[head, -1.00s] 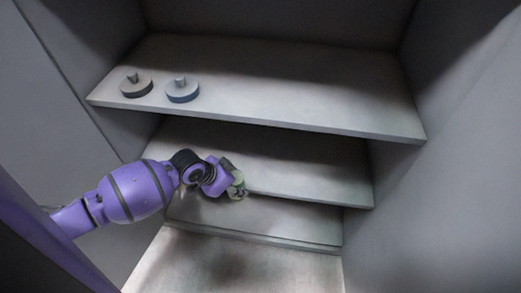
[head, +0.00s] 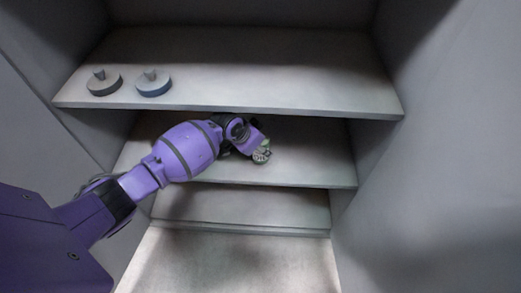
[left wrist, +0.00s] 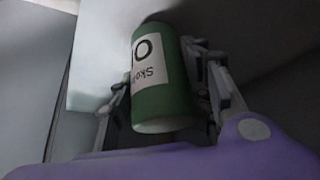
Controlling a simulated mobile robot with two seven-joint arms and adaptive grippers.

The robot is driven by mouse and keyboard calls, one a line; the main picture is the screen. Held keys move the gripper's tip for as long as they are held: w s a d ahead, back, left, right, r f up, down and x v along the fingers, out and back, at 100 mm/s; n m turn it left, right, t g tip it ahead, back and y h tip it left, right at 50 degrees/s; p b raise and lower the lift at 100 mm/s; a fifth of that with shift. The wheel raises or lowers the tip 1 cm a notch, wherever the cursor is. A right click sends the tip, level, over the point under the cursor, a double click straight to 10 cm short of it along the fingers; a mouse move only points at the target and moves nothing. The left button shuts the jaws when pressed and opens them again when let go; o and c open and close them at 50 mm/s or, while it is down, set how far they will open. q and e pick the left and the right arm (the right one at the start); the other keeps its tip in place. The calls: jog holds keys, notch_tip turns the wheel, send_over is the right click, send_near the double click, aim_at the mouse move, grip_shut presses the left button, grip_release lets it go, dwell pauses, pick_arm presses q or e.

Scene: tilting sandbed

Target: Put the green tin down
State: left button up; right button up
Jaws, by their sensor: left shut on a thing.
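The green tin (left wrist: 165,95) with a white label lies between the fingers of my left gripper in the left wrist view. My left gripper (left wrist: 168,100) is shut on it. In the head view the left gripper (head: 262,152) is over the second shelf (head: 310,165), under the front edge of the top shelf (head: 290,90). Only a small part of the tin shows there, mostly hidden by the gripper. I cannot tell whether the tin touches the shelf. My right gripper is not in view.
Two round knobbed weights, one dark grey (head: 104,86) and one blue-grey (head: 153,85), stand on the top shelf at the left. The second shelf is clear to the right of the gripper. Lower shelves (head: 240,208) look empty. Grey walls close in both sides.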

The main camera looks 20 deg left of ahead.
pick_arm(q)
jog(key=shift+f, duration=0.7)
jog(key=shift+w, duration=0.1)
jog(key=shift+f, duration=0.2)
jog(key=o, duration=1.5)
jog(key=shift+c, duration=0.2)
jog(key=shift+a+r, duration=0.1)
jog(key=shift+r, duration=0.2)
jog(key=s+a, duration=0.2)
jog(key=s, duration=0.1)
jog(key=s+a, duration=0.2)
jog(key=s, duration=0.2)
jog(key=s+a+p, duration=0.1)
jog(key=s+a, duration=0.1)
jog(key=s, duration=0.2)
jog(key=shift+s+r, duration=0.1)
jog(key=shift+r, duration=0.25)
